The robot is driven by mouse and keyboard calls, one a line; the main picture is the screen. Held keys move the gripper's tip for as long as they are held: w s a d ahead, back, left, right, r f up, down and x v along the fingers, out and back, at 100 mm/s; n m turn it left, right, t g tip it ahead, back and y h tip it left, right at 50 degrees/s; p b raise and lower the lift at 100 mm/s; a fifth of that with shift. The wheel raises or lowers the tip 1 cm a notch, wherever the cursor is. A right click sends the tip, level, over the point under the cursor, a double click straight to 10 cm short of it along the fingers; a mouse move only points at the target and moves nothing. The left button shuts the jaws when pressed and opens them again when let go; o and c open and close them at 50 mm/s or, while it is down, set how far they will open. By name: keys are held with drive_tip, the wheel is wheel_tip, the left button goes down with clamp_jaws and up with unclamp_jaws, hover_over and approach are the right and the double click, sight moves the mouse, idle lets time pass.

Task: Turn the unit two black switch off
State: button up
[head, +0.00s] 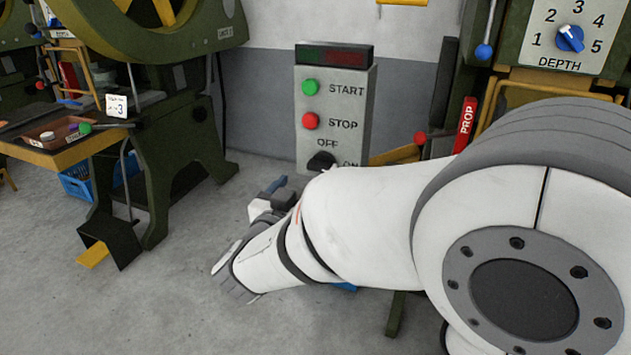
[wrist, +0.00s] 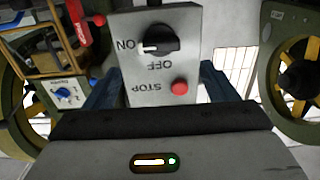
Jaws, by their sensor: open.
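A grey control box (head: 362,115) stands by the wall with a green START button (head: 310,87), a red STOP button (head: 310,121) and a black rotary switch (head: 321,161) marked OFF and ON. My arm hides the box's lower part in the head view. The wrist view shows the black switch (wrist: 163,42) upside down, its white mark towards ON. My gripper (wrist: 160,70) is open and empty, its blue fingers on either side of the box in that view, apart from the switch. The gripper also shows in the head view (head: 275,193), low in front of the box.
A green machine (head: 175,130) with a large wheel stands at left, beside a wooden worktable (head: 60,152) and blue crate (head: 75,185). At right are a blue DEPTH dial (head: 570,38) and red PROP lever (head: 465,125). The floor (head: 190,290) front left is clear.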

sight(320, 168)
drive_tip(key=b+x, duration=0.2)
drive_tip(key=x, duration=0.5)
drive_tip(key=shift+w+d, duration=0.1)
drive_tip(key=shift+w, duration=0.1)
drive_tip(key=shift+c, duration=0.6)
